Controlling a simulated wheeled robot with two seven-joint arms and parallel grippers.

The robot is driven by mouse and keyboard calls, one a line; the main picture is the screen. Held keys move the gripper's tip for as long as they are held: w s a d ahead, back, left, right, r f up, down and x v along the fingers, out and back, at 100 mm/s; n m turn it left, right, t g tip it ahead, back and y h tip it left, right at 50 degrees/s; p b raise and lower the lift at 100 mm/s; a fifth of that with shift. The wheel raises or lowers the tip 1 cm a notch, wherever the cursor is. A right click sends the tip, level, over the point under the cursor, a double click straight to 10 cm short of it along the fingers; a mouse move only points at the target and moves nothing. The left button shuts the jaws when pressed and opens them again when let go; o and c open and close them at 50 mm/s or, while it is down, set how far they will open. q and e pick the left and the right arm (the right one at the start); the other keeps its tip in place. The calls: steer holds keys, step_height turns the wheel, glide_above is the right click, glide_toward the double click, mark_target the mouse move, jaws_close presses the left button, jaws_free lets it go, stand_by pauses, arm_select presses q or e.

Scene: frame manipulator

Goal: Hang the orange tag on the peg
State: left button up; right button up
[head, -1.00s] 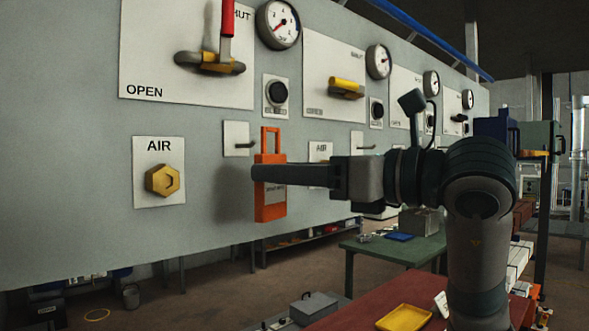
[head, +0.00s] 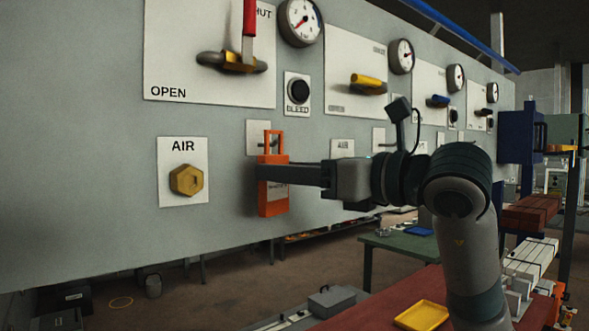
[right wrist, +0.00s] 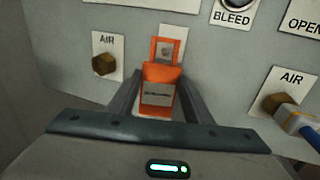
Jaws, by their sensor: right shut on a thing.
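The orange tag (head: 272,204) has a rectangular open loop at its top and a pale label on its body. My right gripper (head: 264,172) is shut on the tag's body, holding it roughly upright in front of the grey panel. A white plate (head: 252,131) with a small dark peg (head: 271,146) is behind the loop. In the right wrist view, the tag (right wrist: 158,74) is between the fingers (right wrist: 157,90), and the plate shows through and above its loop. The peg (right wrist: 167,51) appears within the loop's outline; I cannot tell whether it passes through. My left gripper is out of view.
A brass hex fitting (head: 186,180) under AIR juts from the panel (head: 90,220) at left. A BLEED button (head: 299,90) and a red-handled valve (head: 249,20) are above. A yellow tray (head: 422,315) lies on the red table (head: 365,312) below.

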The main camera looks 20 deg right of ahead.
steer(key=shift+w+a+f+b, duration=0.2)
steer(key=shift+w+f+b, duration=0.1)
steer(key=shift+w+b, duration=0.15)
steer(key=shift+w+a+f+b, duration=0.15)
steer(key=shift+w+f+b, duration=0.1)
steer(key=shift+w+b, duration=0.15)
stand_by(0.4)
steer(key=o, duration=1.3)
steer(key=shift+c, duration=0.2)
steer(key=shift+d, duration=0.1)
